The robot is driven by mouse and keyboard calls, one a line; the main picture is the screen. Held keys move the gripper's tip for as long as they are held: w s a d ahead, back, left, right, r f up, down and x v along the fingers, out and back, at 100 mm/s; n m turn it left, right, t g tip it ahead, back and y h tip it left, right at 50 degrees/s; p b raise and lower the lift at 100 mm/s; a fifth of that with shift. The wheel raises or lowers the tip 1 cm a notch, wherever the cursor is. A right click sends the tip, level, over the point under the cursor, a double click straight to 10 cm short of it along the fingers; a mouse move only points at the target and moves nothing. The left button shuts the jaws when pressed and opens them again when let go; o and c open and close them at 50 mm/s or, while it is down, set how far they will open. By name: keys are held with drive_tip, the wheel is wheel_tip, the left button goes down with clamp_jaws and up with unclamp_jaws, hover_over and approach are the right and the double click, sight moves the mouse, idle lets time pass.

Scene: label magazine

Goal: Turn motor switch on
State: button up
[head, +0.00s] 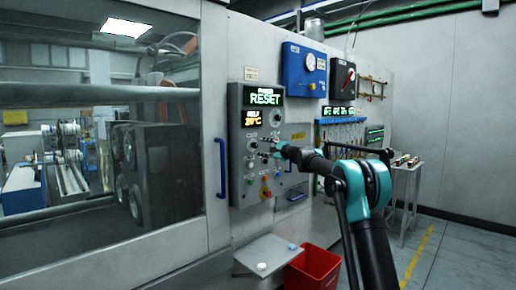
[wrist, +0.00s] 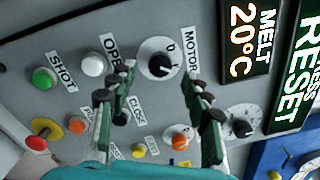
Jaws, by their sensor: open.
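The motor switch (wrist: 158,66) is a black rotary knob on a round white dial, beside a MOTOR label in the wrist view. In the head view it is a small knob (head: 252,145) below the MELT display. A pale mark shows on the knob; its exact setting is hard to read. My gripper (wrist: 158,76) is open and empty. Its two fingers appear on either side of the knob, and I cannot tell how far they are from the panel. In the head view my gripper (head: 271,149) is in front of the control panel (head: 238,175).
Near the knob are a white button (wrist: 92,64), a green button (wrist: 44,78), an orange button (wrist: 180,139) and another dial (wrist: 241,121). A red bin (head: 311,268) and a small shelf (head: 275,252) are below the panel.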

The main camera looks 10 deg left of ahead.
drive_tip(key=v, duration=0.7)
drive_tip(key=shift+s+d, duration=0.3)
drive_tip(key=s+d+f+n+g+h, duration=0.2)
drive_tip(key=s+d+f+n+h, duration=0.2)
drive_tip(key=s+d+f, duration=0.5)
drive_tip(key=s+d+f+n+g+h, duration=0.2)
drive_tip(key=s+d+f, duration=0.7)
drive_tip(key=s+f, duration=1)
drive_tip(key=s+d+f+n+g+h, duration=0.2)
drive_tip(key=s+d+f+n+h, duration=0.4)
drive_tip(key=s+f, duration=0.9)
drive_tip(key=s+d+h, duration=0.2)
drive_tip(key=s+d, duration=0.1)
drive_tip(key=s, duration=1.2)
drive_tip(key=shift+d+n+g+h, duration=0.25)
drive_tip(key=shift+n+g+h, duration=0.05)
drive_tip(key=shift+g, duration=0.1)
drive_tip(key=shift+w, duration=0.1)
drive_tip(key=shift+c, duration=0.4)
